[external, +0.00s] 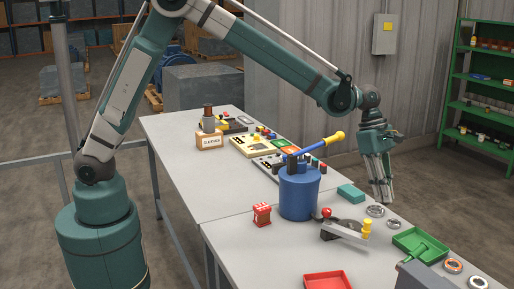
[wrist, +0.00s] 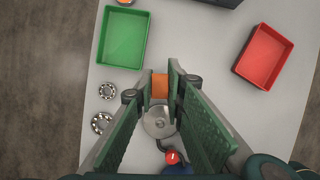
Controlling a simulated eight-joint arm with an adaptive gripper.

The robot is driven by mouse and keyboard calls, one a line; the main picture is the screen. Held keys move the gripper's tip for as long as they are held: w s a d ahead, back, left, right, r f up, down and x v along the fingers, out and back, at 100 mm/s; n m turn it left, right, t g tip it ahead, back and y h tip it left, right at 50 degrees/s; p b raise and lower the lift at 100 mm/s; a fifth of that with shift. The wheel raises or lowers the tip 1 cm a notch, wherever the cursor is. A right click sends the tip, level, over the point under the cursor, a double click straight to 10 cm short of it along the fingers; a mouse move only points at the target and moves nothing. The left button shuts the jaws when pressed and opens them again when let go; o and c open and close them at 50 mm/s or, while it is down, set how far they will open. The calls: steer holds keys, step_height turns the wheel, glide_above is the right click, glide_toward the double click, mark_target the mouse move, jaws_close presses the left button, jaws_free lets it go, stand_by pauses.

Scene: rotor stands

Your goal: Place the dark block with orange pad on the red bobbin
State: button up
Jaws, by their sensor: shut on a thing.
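My gripper (wrist: 160,85) is shut on the dark block with orange pad; the orange pad (wrist: 160,86) shows between the fingertips in the wrist view. The fingers hide most of its dark body. In the external view my gripper (external: 382,195) points down over the right side of the table, and the held block cannot be made out there. A small red piece with pale marks, which looks like the red bobbin (external: 262,214), stands left of the blue cylinder, well apart from my gripper. I cannot make it out in the wrist view.
The blue cylinder (external: 299,195) with a yellow-handled lever stands between bobbin and gripper. A metal fixture with a red ball (external: 326,212) is in front of it. A teal block (external: 351,193), bearing rings (external: 375,211), a green tray (wrist: 122,40) and a red tray (wrist: 263,57) lie nearby.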

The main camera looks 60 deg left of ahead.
step_height(320, 180, up, 6)
steer(key=shift+f, duration=0.2)
steer(key=s+a+r+m+p, duration=0.1)
steer(key=s+a, duration=0.7)
steer(key=a, duration=0.3)
steer(key=s+a+p, duration=0.1)
steer(key=s+a, duration=0.8)
steer(key=a, duration=0.2)
steer(key=s+a, duration=0.8)
steer(key=s, duration=0.3)
steer(key=shift+m+g, duration=0.4)
steer(key=shift+f, duration=2.95)
steer(key=shift+f, duration=0.1)
steer(key=shift+f, duration=2.8)
